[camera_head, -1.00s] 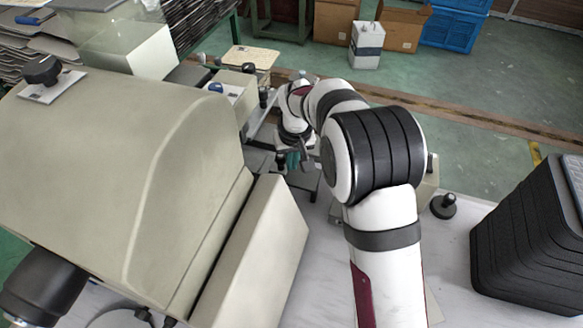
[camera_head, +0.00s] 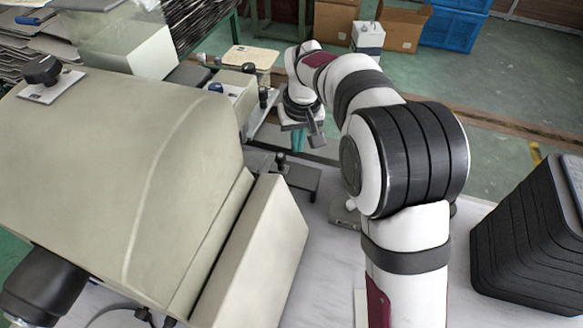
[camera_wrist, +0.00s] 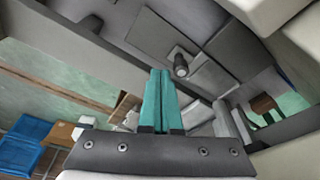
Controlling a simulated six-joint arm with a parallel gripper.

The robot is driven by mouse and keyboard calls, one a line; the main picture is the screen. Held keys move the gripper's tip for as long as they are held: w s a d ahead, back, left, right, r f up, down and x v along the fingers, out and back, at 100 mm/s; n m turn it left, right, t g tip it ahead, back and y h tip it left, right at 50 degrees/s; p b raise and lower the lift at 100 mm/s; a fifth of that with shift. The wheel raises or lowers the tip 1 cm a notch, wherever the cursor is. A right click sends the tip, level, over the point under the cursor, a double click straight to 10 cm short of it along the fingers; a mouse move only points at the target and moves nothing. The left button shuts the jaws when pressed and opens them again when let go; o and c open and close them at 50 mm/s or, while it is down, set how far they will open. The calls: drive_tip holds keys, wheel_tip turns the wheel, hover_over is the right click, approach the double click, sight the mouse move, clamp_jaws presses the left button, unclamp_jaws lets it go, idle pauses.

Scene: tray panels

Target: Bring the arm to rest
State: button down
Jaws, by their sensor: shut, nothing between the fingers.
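My gripper (camera_head: 298,138) has teal fingers and hangs at the end of my white arm, beyond the near worktable area and right of the big beige machine. In the wrist view my gripper (camera_wrist: 158,78) shows its two teal fingers together, with nothing between them. A dark flat plate with a small upright knob (camera_head: 281,160) lies just below and left of the fingers in the head view. The knob (camera_wrist: 181,66) also shows beside the fingertips in the wrist view. The fingers appear apart from it.
The large beige machine (camera_head: 120,165) fills the left. A stack of black trays (camera_head: 530,240) stands at the right on the white table (camera_head: 320,270). Cardboard boxes (camera_head: 402,25) and a blue crate (camera_head: 452,28) stand on the green floor at the back. Open floor lies at right.

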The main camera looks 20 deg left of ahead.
idle(0.3)
drive_tip(key=s+d+r+m, duration=0.55)
drive_tip(key=s+d, duration=0.45)
drive_tip(key=d, duration=0.3)
drive_tip(key=s+d+m+g, duration=0.1)
drive_tip(key=s+d+m, duration=0.2)
drive_tip(key=s, duration=0.7)
drive_tip(key=s+d+f+m+g, duration=0.1)
drive_tip(key=s+d+m, duration=0.2)
drive_tip(key=s, duration=0.8)
drive_tip(key=shift+s+d+f+y, duration=0.2)
drive_tip(key=shift+d+y, duration=0.1)
drive_tip(key=shift+d, duration=0.8)
